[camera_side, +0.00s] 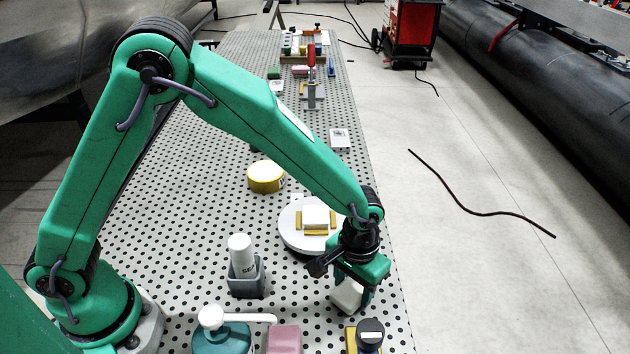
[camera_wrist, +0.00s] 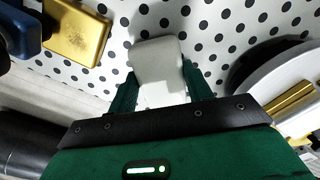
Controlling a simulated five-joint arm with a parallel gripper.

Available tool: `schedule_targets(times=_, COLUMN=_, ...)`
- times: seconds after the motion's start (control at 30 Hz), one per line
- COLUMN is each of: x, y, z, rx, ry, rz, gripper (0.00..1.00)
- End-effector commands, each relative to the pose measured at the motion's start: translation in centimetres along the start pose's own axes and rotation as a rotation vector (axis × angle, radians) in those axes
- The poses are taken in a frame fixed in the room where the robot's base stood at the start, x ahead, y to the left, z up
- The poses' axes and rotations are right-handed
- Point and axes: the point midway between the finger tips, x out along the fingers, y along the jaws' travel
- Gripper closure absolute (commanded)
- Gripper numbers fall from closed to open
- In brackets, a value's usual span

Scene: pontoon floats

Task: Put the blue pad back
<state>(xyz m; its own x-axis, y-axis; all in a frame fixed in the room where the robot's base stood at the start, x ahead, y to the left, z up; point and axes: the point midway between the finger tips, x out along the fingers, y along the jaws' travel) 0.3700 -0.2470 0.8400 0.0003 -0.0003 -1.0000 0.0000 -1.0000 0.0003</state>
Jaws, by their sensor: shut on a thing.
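My gripper (camera_side: 351,290) is shut on a white block (camera_side: 347,295), low over the dotted table at the front right. In the wrist view the white block (camera_wrist: 160,75) sits between the two green fingers of my gripper (camera_wrist: 158,88). I cannot tell whether it touches the table. No pad that is clearly blue shows near my gripper. A dark blue thing (camera_wrist: 18,30) shows at the left edge of the wrist view, beside a gold block (camera_wrist: 78,32). A small blue item (camera_side: 331,68) lies far back on the table.
A white round plate (camera_side: 290,238) behind my gripper carries a white block (camera_side: 316,217) between yellow strips. A white bottle (camera_side: 239,250) stands in a grey holder (camera_side: 247,280). A teal pump bottle (camera_side: 222,337), pink block (camera_side: 284,339) and dark-knobbed item (camera_side: 370,332) stand in front.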

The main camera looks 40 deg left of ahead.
Motion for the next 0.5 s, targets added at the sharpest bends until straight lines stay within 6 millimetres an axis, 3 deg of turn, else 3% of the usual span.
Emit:
schedule_targets(times=0.2, x=0.33, y=0.00, z=0.01, rx=0.000, ry=0.000, rz=0.000, gripper=0.68)
schedule_targets(times=0.23, x=0.30, y=0.00, z=0.00, rx=0.000, ry=0.000, rz=0.000, gripper=0.44)
schedule_targets(times=0.3, x=0.29, y=0.00, z=0.00, rx=0.000, ry=0.000, rz=0.000, gripper=0.30)
schedule_targets(times=0.5, x=0.28, y=0.00, z=0.00, rx=0.000, ry=0.000, rz=0.000, gripper=0.28)
